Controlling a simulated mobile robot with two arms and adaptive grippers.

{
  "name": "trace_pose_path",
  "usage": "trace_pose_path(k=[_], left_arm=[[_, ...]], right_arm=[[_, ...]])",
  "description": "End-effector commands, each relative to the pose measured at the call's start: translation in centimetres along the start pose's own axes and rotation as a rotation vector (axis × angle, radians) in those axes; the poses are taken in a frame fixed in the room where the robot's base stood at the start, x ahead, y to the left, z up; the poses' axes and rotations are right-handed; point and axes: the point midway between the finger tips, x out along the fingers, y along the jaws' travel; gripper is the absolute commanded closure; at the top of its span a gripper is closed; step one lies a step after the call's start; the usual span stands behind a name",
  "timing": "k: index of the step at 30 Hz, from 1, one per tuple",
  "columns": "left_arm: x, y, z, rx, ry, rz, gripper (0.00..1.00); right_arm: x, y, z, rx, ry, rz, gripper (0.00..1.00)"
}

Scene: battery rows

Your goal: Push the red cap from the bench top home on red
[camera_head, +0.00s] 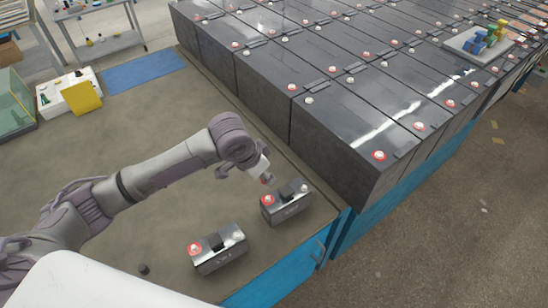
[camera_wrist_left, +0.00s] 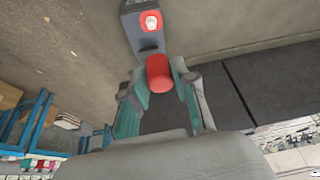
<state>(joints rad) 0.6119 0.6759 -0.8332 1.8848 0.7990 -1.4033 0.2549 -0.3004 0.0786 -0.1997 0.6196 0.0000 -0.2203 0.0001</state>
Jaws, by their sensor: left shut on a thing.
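My left gripper (camera_head: 264,177) is shut on the red cap (camera_wrist_left: 159,73). The cap sits between its two teal-padded fingers in the left wrist view. In the head view the gripper is above the small grey battery (camera_head: 287,207) near the bench's right edge, and the cap is mostly hidden. That battery has a red-ringed terminal (camera_head: 267,200) at its left end, bare of a cap. In the left wrist view the red-ringed terminal (camera_wrist_left: 151,22) shows beyond the held cap, apart from it. My right gripper is not in view.
A second small battery (camera_head: 218,254) stands nearer on the bench top (camera_head: 130,165). A small black cap (camera_head: 143,269) lies to its left. Rows of large dark batteries (camera_head: 330,140) stand beyond the bench's right edge. A blue mat (camera_head: 143,71) and white tray (camera_head: 65,100) are farther back.

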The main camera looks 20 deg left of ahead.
Motion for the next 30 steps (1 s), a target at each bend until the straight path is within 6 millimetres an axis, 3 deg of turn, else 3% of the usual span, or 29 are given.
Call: trace_pose_path(k=[1,3,9,17,30], left_arm=[[-0.6,0.0,-0.5,0.051,-0.008,0.027,0.87],[0.3,0.1,-0.5,0.132,-0.006,0.057,0.87],[2.2,0.1,0.0,0.268,-0.002,0.106,0.87],[3.6,0.1,0.6,0.295,0.001,0.112,0.87],[6.6,0.0,1.8,0.294,0.0,0.11,0.87]], right_arm=[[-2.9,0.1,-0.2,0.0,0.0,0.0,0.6],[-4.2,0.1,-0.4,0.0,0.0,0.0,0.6],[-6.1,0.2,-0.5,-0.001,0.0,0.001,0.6],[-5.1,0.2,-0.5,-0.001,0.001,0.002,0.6],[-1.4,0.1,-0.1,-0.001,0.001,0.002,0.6]])
